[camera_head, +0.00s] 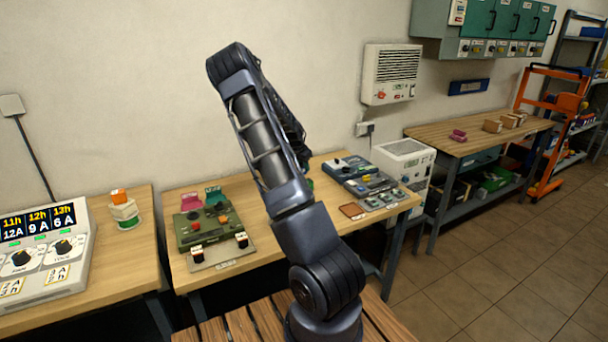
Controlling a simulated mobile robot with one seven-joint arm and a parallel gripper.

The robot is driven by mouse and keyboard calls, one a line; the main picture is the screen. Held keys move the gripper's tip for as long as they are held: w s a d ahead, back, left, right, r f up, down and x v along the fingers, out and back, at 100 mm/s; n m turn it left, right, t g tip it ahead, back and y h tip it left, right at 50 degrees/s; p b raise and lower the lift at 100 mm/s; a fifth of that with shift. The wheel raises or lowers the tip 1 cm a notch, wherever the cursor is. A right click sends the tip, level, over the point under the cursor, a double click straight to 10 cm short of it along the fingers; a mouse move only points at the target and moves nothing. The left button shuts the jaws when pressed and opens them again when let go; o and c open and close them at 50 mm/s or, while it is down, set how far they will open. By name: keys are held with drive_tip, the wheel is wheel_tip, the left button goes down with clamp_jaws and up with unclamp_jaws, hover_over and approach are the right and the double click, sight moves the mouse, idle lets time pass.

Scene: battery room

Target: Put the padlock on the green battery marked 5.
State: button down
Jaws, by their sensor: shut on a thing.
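My arm rises from the bottom middle of the head view, bends at the top, and comes down behind itself. My gripper is hidden behind the arm links, so I cannot see its fingers or anything in them. I cannot make out a padlock. No green battery with a readable 5 shows. A sliver of green (309,183) shows just right of the arm over the middle table, too covered to name. An olive-green box (208,231) with a red button stands on the left part of that table, with a pink piece (190,202) and a teal piece (215,196) at its back.
Grey devices (352,167) and a brown pad (352,211) lie on the table's right part. A display console (45,262) and a small orange-topped stack (123,209) are on the left table. A white cabinet (404,168) stands right of the middle table. Open floor (500,260) lies right.

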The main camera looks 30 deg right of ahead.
drive_tip(key=shift+f, duration=2)
drive_tip(key=c, duration=1.3)
unclamp_jaws()
drive_tip(key=shift+f, duration=0.1)
drive_tip(key=v, duration=1.2)
drive_tip(key=s+a+r+n+y, duration=0.4)
drive_tip(key=s+a+r, duration=0.6)
drive_tip(key=s+a, duration=0.15)
drive_tip(key=s+a+r+n+t, duration=0.1)
drive_tip(key=s+a+r+n, duration=0.2)
drive_tip(key=s, duration=0.7)
drive_tip(key=s+a+r+n+t, duration=0.1)
drive_tip(key=s+a+r+n, duration=0.2)
drive_tip(key=s+a, duration=0.4)
drive_tip(key=s+a+r+n, duration=0.3)
drive_tip(key=s+a+r, duration=0.2)
drive_tip(key=s, duration=0.9)
drive_tip(key=shift+s+r+n+t, duration=0.2)
drive_tip(key=shift+n+t, duration=0.1)
drive_tip(key=shift+t, duration=0.1)
